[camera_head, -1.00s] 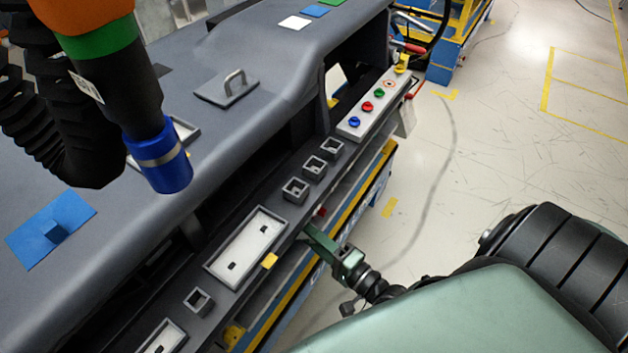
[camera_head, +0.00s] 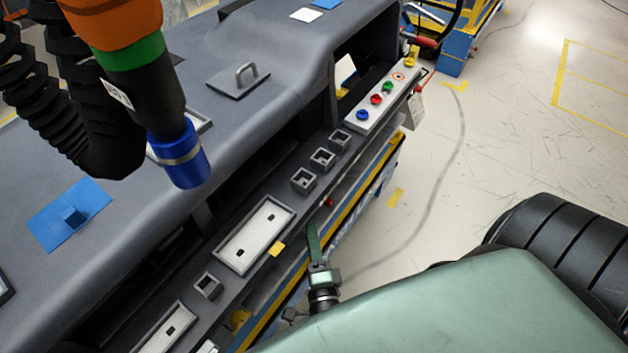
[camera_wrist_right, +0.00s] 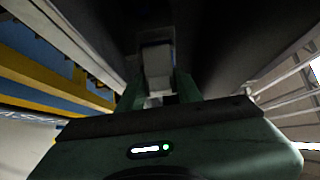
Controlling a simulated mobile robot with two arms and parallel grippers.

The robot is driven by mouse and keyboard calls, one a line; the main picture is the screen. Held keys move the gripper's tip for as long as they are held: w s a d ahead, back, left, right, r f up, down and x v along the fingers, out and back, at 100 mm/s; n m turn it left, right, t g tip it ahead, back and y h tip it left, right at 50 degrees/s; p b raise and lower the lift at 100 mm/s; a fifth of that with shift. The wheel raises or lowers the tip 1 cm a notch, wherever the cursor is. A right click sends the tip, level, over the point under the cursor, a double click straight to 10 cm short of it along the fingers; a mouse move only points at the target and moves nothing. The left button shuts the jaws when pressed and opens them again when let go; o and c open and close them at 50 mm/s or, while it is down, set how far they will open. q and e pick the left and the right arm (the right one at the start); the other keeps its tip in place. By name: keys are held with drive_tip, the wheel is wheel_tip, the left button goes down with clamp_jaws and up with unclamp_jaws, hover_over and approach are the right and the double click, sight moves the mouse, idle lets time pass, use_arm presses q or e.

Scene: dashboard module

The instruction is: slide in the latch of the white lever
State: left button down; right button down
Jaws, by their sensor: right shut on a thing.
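My right gripper (camera_head: 314,240) is beside the front edge of the dashboard module, low under its ledge. Its green fingers point up and away from me. In the right wrist view the gripper (camera_wrist_right: 158,92) is shut on a pale grey-white block, which looks like part of the white lever (camera_wrist_right: 157,62). The block runs up from between the fingers towards a dark underside. In the head view the lever is hidden by the ledge and the gripper, and I cannot make out the latch. My left gripper is not in view.
The dashboard module (camera_head: 228,125) fills the left side. A button panel (camera_head: 365,122) is at its far right end. A blue-tipped hanging tool (camera_head: 180,160) is over the dash. Yellow and blue rails (camera_head: 365,178) run below the ledge. The floor at right is clear.

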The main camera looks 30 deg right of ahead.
drive_tip(key=shift+f, duration=0.1)
idle(0.3)
drive_tip(key=c, duration=1.2)
unclamp_jaws()
drive_tip(key=b+v, duration=0.2)
drive_tip(key=v, duration=0.6)
drive_tip(key=shift+w, duration=0.1)
